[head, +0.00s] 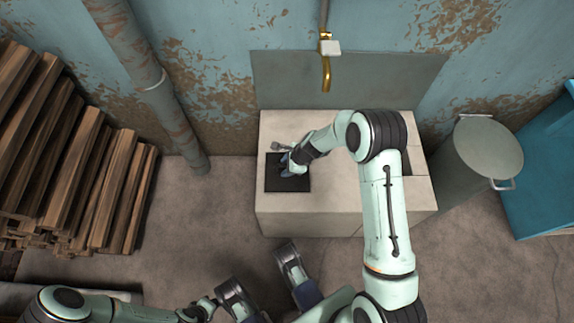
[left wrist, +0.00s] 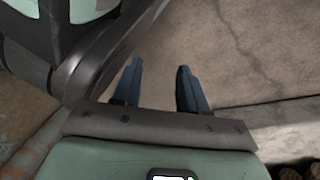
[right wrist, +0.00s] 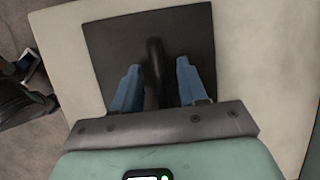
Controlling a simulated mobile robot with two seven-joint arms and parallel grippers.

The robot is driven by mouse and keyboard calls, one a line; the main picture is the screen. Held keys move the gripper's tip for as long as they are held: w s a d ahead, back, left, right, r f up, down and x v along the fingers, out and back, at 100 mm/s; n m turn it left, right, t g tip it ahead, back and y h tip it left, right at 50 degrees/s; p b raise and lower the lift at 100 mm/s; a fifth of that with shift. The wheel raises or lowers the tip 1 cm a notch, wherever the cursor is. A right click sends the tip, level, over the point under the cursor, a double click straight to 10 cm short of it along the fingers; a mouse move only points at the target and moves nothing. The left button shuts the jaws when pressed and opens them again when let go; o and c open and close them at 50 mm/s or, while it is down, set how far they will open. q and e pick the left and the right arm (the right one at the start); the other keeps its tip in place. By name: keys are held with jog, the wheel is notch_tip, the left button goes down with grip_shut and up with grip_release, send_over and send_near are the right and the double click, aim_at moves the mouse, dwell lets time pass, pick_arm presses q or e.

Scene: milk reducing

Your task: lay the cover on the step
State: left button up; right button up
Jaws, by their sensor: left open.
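The cover is a dark square plate (head: 301,184) with a raised dark handle. It lies flat on the pale top of a low concrete block (head: 335,215), near its left end. In the right wrist view the plate (right wrist: 105,45) fills the middle. My right gripper (right wrist: 157,80) is over the plate, its blue fingers apart on either side of the handle (right wrist: 156,60), with gaps showing. My left gripper (left wrist: 158,85) is open and empty, away from the block. Which surface is the step, I cannot tell for sure.
A grey lidded cylinder (head: 485,150) stands right of the block, with a blue cabinet (head: 545,180) beyond. A brass tap (head: 326,72) hangs on the wall behind. Stacked wood (head: 70,160) is at left. Bare floor (head: 205,225) lies between wood and block.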

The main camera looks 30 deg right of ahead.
pick_arm(q)
jog(key=shift+r, duration=0.1)
pick_arm(e)
jog(key=shift+r, duration=0.35)
pick_arm(q)
jog(key=w+d+r+t+p, duration=0.1)
jog(key=w+r+p, duration=0.3)
jog(key=r, duration=0.2)
jog(key=shift+w+d+r+m+t, duration=0.25)
jog(key=shift+d+m+t, duration=0.05)
jog(key=shift+d, duration=0.1)
pick_arm(e)
jog(key=v, duration=1.1)
jog(key=shift+s+r, duration=0.2)
jog(key=shift+r, duration=0.05)
jog(key=shift+d, duration=0.15)
